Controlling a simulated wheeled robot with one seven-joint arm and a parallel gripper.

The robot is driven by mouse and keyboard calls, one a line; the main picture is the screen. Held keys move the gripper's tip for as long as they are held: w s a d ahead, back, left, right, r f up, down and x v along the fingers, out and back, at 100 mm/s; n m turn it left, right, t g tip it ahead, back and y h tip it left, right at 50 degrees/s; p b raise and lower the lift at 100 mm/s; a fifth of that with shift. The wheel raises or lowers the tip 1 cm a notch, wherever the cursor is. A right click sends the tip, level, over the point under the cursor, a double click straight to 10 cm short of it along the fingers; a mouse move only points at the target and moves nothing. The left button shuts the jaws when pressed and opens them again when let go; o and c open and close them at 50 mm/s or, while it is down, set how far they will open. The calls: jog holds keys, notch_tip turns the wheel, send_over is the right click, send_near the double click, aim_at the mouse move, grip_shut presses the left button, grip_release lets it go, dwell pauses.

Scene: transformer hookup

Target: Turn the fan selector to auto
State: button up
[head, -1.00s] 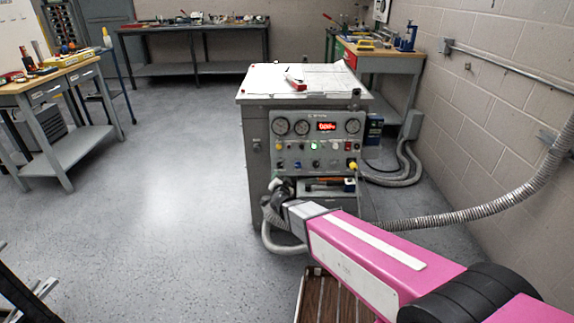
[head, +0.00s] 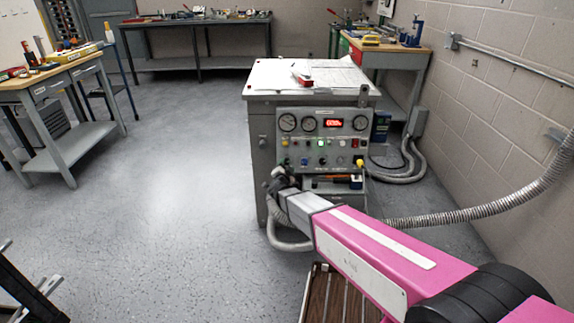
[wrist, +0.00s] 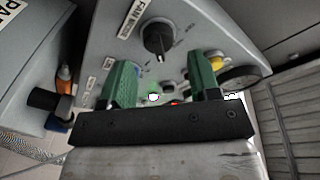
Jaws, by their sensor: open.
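The fan selector is a black rotary knob (wrist: 158,38) on the grey panel in the wrist view, beside a label (wrist: 131,17) that starts with "FAN". Its handle points toward the bottom of that picture; the position marks around it are too small to read. My gripper (wrist: 161,80) has two green fingers spread apart with nothing between them. The knob lies beyond the fingertips and apart from them, roughly centred between the two. In the head view my gripper (head: 278,180) is at the lower left of the control cabinet front (head: 318,122), partly hidden behind my arm.
The cabinet carries gauges, a red display (head: 333,123) and small buttons. A grey flexible conduit (head: 460,217) runs from the right wall to the cabinet. A brown slatted platform (head: 335,295) lies below my arm. The floor to the left is open.

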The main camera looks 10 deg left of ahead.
aim_at(286, 162)
jog(key=shift+w+a, duration=0.1)
jog(key=shift+w, duration=1.3)
jog(key=shift+c, duration=0.3)
jog(key=c, duration=0.8)
jog(key=shift+n, duration=0.5)
jog(key=n+y, duration=0.1)
jog(key=n, duration=0.3)
jog(key=shift+a+n+y, duration=0.1)
jog(key=shift+n+y, duration=0.4)
jog(key=shift+n, duration=0.85)
jog(key=shift+n+y, duration=0.5)
jog(key=shift+n, duration=0.85)
